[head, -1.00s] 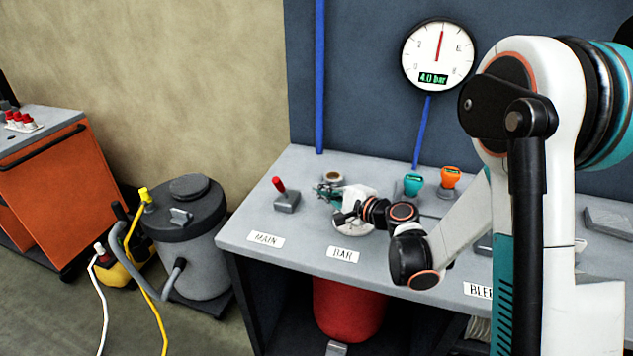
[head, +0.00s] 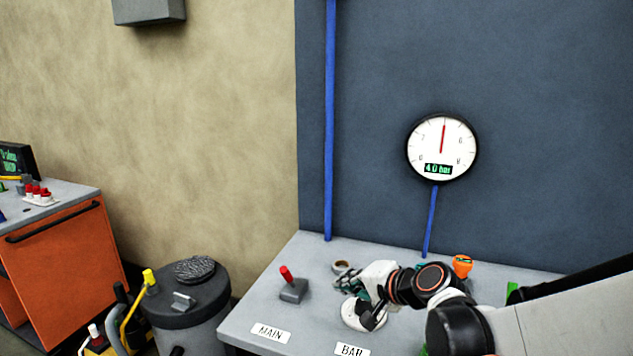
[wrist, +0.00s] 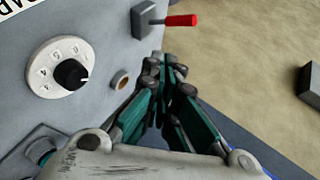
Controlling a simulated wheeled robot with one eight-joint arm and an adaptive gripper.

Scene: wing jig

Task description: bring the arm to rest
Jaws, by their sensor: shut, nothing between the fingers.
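My gripper (head: 350,283) is over the grey bench, pointing left, near the white dial. In the wrist view its teal fingers (wrist: 167,65) are together with nothing between them. My arm reaches in from the right in the head view. The white dial with a black knob (wrist: 72,74) is beside the fingers in the wrist view. The dial (head: 362,316) is partly hidden by my gripper in the head view. The red-handled lever (head: 291,285) stands left of my gripper, apart from it, and also shows in the wrist view (wrist: 165,20).
The bench top (head: 245,318) has MAIN and BAR labels. A round gauge (head: 442,148) on the blue wall reads about 4.0 bar. An orange-topped valve (head: 462,265) stands behind my arm. A grey drum (head: 190,300) and an orange cabinet (head: 65,260) are at left.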

